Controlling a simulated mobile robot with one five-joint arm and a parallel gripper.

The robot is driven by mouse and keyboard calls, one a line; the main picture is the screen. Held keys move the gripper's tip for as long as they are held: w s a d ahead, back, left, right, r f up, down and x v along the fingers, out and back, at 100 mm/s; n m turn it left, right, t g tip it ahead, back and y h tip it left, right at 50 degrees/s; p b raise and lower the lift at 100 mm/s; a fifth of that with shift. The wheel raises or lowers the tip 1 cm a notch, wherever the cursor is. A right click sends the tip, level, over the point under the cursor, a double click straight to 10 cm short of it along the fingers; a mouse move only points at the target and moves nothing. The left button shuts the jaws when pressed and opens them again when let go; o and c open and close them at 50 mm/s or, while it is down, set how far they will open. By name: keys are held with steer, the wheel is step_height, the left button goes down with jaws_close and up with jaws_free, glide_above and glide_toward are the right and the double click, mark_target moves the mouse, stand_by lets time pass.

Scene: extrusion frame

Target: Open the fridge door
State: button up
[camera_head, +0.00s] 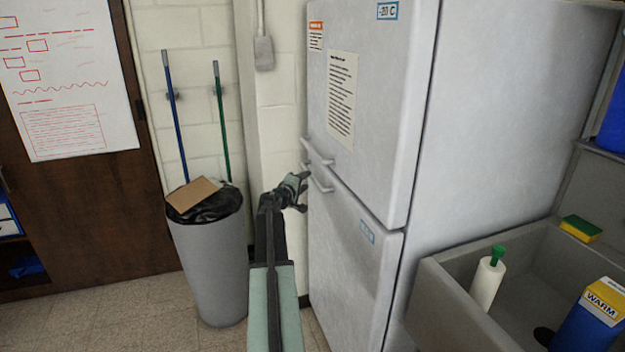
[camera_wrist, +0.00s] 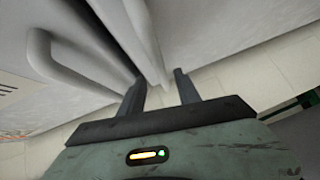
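The fridge (camera_head: 375,130) is white with an upper door (camera_head: 385,75) and a lower door (camera_head: 350,250); both look closed. A white bar handle (camera_head: 318,153) sits low on the upper door's left edge, and another handle (camera_head: 320,181) sits just below it on the lower door. My gripper (camera_head: 304,190) is by the left edge of the fridge, beside these handles. In the wrist view its two fingers (camera_wrist: 160,88) are apart, with a pale door edge or bar running down toward the gap. A curved handle (camera_wrist: 75,72) lies left of the fingers. Contact cannot be told.
A grey bin (camera_head: 210,260) with a black liner and cardboard stands left of my arm, with blue and green poles behind it. A grey sink (camera_head: 450,305) holding a white bottle (camera_head: 487,280) is right of the fridge. Tiled floor (camera_head: 110,315) is clear at front left.

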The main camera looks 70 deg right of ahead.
mark_target(312, 176)
steer(key=d, duration=0.4)
steer(key=d+f, duration=0.1)
steer(key=d, duration=0.1)
steer(key=shift+s+d+b, duration=0.2)
steer(key=shift+d+b, duration=0.05)
steer(key=shift+b, duration=0.1)
steer(key=shift+a, duration=0.1)
jaws_close()
steer(key=shift+s, duration=0.1)
stand_by(0.6)
